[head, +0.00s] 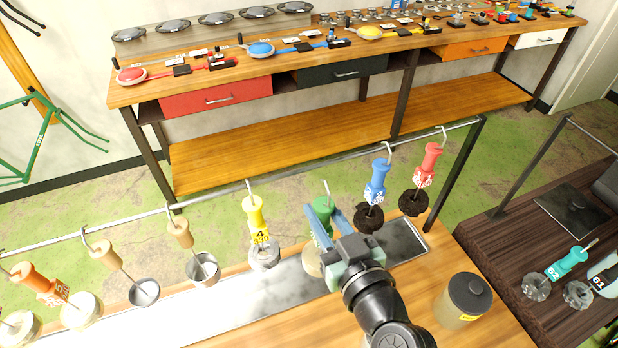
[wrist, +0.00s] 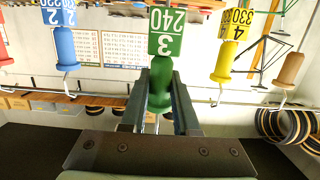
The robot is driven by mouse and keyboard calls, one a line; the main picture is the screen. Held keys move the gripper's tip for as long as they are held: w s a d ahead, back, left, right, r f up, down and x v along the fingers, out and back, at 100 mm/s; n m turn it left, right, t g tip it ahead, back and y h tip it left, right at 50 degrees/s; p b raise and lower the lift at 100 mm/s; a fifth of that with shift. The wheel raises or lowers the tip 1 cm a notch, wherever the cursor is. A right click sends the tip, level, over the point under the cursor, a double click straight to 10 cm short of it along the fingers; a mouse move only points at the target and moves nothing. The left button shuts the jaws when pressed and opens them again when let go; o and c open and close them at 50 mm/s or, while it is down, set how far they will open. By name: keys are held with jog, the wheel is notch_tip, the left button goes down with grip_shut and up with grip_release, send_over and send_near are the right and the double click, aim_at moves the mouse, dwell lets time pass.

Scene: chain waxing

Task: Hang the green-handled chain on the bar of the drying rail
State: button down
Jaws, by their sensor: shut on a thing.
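The green handle (head: 322,210) is between the fingers of my gripper (head: 333,222), which is shut on it. In the wrist view the green handle (wrist: 160,85) stands between the fingers (wrist: 160,103), with its green tag reading 240 and 3. A pale round piece (head: 312,262) hangs below it, partly hidden by my gripper. Its metal hook (head: 326,187) points up and appears just below the bar of the drying rail (head: 310,168) in the head view, apart from it. Whether the hook lies in front of or under the bar cannot be told.
The yellow-handled hanger (head: 254,212) is left of my gripper; the blue (head: 376,182) and red (head: 428,163) ones are close on the right. Tan and orange ones hang farther left. A metal tray (head: 270,300) lies beneath. A lidded jar (head: 464,300) stands right.

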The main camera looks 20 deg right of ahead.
jog(key=shift+w+r, duration=0.35)
jog(key=shift+w, duration=0.15)
jog(key=shift+w+p, duration=0.6)
jog(key=shift+w, duration=0.1)
jog(key=shift+w+f+b, duration=0.4)
jog(key=shift+w+f, duration=0.2)
jog(key=shift+w, duration=0.3)
jog(key=shift+w+f+b, duration=0.4)
jog(key=shift+w+f, duration=0.15)
jog(key=shift+w, duration=0.35)
jog(key=shift+c, duration=1.6)
grip_release()
jog(key=shift+f, duration=0.1)
jog(key=shift+s, duration=0.15)
